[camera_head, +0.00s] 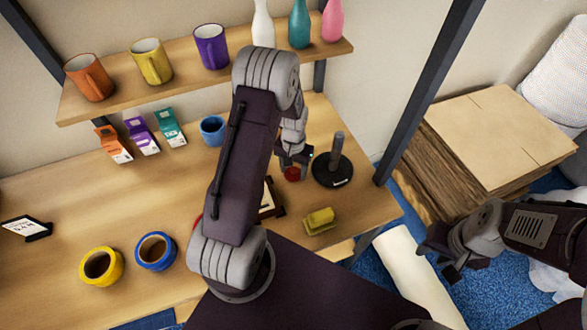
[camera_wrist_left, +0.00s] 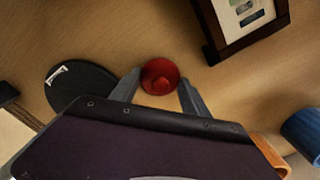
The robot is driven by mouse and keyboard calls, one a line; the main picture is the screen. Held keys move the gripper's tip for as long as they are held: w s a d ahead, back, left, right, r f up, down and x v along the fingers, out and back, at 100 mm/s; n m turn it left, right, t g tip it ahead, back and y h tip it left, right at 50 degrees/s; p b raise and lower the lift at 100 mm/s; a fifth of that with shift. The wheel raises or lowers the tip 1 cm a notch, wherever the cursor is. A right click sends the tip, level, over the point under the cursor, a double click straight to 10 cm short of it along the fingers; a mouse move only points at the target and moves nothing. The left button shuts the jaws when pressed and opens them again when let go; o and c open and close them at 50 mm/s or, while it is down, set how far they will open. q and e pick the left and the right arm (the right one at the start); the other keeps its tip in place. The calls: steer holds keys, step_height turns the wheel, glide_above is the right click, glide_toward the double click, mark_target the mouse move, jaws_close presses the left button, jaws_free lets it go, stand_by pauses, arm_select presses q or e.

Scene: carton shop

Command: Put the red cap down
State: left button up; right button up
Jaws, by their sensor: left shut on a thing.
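The red cap (camera_head: 292,174) is at my left gripper (camera_head: 296,160), over the right part of the wooden table, just left of a black round-based stand. In the left wrist view the round red cap (camera_wrist_left: 160,76) sits between the two grey fingers of my left gripper (camera_wrist_left: 160,88), which is shut on it. I cannot tell whether the cap touches the tabletop. My right gripper (camera_head: 441,262) is off to the right, beyond the table edge and away from the cap; its jaw opening is unclear.
The black stand (camera_head: 332,170) with its upright post is close to the cap. A yellow block (camera_head: 319,221) and a partly hidden framed picture (camera_wrist_left: 240,22) lie nearby. A blue cup (camera_head: 212,130) stands farther back. Tape rolls (camera_head: 101,267) are at the front left.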

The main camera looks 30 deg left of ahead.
mark_target(294, 169)
arm_select(q)
steer(key=shift+f, duration=0.1)
steer(key=o, duration=1.4)
steer(key=shift+c, duration=0.2)
step_height(294, 169, up, 12)
steer(key=s+d+t, duration=0.1)
steer(key=s+d, duration=0.6)
steer(key=s, duration=0.5)
steer(key=shift+s+d+r+m, duration=0.25)
steer(key=shift+s+r+m, duration=0.05)
steer(key=shift+s+m, duration=0.1)
